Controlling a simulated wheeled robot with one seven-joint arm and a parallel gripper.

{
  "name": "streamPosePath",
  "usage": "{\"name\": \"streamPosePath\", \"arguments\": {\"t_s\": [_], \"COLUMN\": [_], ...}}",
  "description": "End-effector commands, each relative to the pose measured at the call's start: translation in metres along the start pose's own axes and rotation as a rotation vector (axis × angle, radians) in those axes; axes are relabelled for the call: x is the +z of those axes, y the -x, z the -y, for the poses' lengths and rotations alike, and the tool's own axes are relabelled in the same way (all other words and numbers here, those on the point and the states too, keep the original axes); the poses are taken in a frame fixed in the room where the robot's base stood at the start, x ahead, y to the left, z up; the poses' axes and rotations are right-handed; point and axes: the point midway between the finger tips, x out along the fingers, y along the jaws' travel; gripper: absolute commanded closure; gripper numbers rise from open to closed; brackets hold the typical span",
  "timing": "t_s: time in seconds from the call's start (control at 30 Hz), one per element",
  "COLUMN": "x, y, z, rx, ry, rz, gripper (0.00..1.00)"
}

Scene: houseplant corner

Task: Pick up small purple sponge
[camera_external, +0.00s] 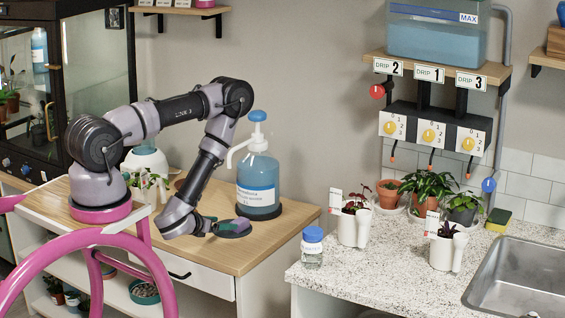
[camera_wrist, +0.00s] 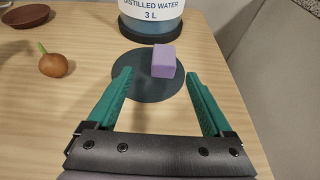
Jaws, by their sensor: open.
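The small purple sponge (camera_wrist: 163,62) is a block lying on a dark round mat (camera_wrist: 140,88) on the wooden table, seen in the wrist view. My gripper (camera_wrist: 158,73) is open, with its green fingers reaching over the mat. The sponge is ahead of the fingertips, between their lines and nearer the right finger. Nothing is held.
A large distilled water pump bottle (camera_external: 258,183) stands just behind the sponge. A brown bulb with a green shoot (camera_wrist: 53,65) and a brown saucer (camera_wrist: 27,15) lie to the left in the wrist view. Bare wood lies around the mat. The stone counter (camera_external: 385,270) is separate, to the right.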

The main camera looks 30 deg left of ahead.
Motion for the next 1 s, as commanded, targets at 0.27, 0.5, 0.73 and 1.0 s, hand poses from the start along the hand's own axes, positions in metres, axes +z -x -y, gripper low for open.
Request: {"name": "streamPosePath", "arguments": {"t_s": [0.27,0.5,0.73,1.0], "x": [0.001,-0.001,-0.002,-0.002], "y": [-0.028,-0.060,-0.079,-0.079], "z": [0.000,0.008,0.007,0.007], "rx": [0.002,0.001,0.002,0.003], "ry": [-0.001,0.000,0.000,-0.001], "rz": [0.003,0.004,0.002,0.001], "gripper": [0.15,0.15,0.15,0.46]}}
